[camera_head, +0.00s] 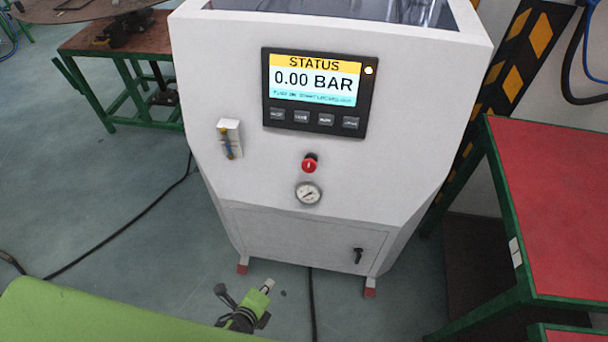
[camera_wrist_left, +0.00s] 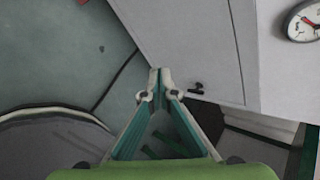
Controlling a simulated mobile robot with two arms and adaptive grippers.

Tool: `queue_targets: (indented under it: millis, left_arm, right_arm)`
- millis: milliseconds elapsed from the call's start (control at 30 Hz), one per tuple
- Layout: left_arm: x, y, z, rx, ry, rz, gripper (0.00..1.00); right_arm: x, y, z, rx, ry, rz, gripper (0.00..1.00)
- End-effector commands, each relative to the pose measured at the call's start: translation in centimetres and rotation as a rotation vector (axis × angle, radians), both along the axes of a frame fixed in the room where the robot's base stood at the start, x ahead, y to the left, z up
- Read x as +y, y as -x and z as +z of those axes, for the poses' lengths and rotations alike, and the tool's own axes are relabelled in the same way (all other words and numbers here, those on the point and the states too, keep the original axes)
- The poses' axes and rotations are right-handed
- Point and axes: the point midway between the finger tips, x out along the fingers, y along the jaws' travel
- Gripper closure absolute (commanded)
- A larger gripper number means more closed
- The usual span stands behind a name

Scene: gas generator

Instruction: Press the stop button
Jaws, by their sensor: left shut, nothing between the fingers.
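The white gas generator (camera_head: 240,120) stands upright in the middle of the head view. A red round button (camera_head: 309,164) sits on its front, below the display and just above a round gauge (camera_head: 308,194). My left gripper (camera_head: 268,284) is low in front of the cabinet, below and to the left of the button and apart from it. Its fingertips meet in the left wrist view (camera_wrist_left: 159,72), with nothing held. The wrist view shows the gauge (camera_wrist_left: 304,20) at top right, but not the red button. My right gripper is not in view.
The display (camera_head: 316,80) reads "STATUS 0.00 BAR", with several grey keys under it. A small valve-like fitting (camera_head: 229,139) is at left on the front. A red-topped table (camera_head: 560,190) stands at right. A black cable (camera_head: 125,228) lies on the floor at left.

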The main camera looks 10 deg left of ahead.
Motion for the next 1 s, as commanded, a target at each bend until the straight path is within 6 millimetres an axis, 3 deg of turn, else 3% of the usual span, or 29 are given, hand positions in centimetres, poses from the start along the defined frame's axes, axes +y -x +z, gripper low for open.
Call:
queue_targets:
  millis: [100,300,400,500,667,1000]
  left_arm:
    - [-1.7,-3.8,7.2,-0.188,-0.236,-0.229,1.0]
    - [-3.7,-7.4,19.0,-0.462,-0.656,-0.488,1.0]
    - [-4.3,-8.1,23.5,-0.552,-0.823,-0.552,1.0]
    - [-4.5,-8.4,26.6,-0.61,-0.941,-0.587,1.0]
    - [-4.7,-8.5,28.6,-0.645,-1.023,-0.606,1.0]
    - [-4.7,-8.6,28.7,-0.646,-1.026,-0.606,1.0]
  right_arm:
    - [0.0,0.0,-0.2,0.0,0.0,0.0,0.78]
    - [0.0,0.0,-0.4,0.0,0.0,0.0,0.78]
    - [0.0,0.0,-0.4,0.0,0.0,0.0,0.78]
    - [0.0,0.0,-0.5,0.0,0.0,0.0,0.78]
    - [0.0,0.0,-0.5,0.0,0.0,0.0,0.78]
    - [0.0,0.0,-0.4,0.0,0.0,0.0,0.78]
